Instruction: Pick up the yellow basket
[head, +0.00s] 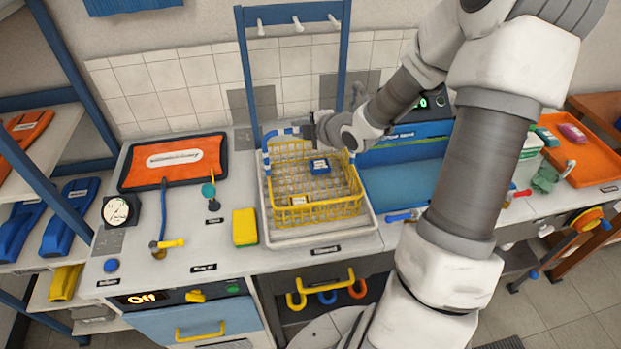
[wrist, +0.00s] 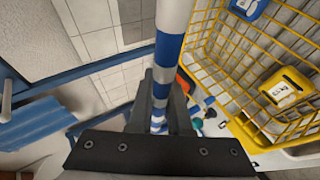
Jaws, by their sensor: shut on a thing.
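The yellow basket (head: 325,211) is a wire basket inside the white tray (head: 318,236) on the counter. I cannot tell whether its bottom touches the tray. It holds a blue box (head: 319,166) and a yellow box (head: 298,199); both also show in the wrist view, the yellow one clearly (wrist: 288,89). Its blue-and-white striped handle (head: 281,132) rises at the back. My gripper (head: 308,128) is at the handle. In the wrist view my gripper (wrist: 160,112) is shut on the striped handle (wrist: 171,48), with the basket's wire wall to the right.
A blue rack frame with white hooks (head: 297,23) stands right behind the tray. Right is a blue basin (head: 405,186). An orange tray (head: 590,156) lies further right.

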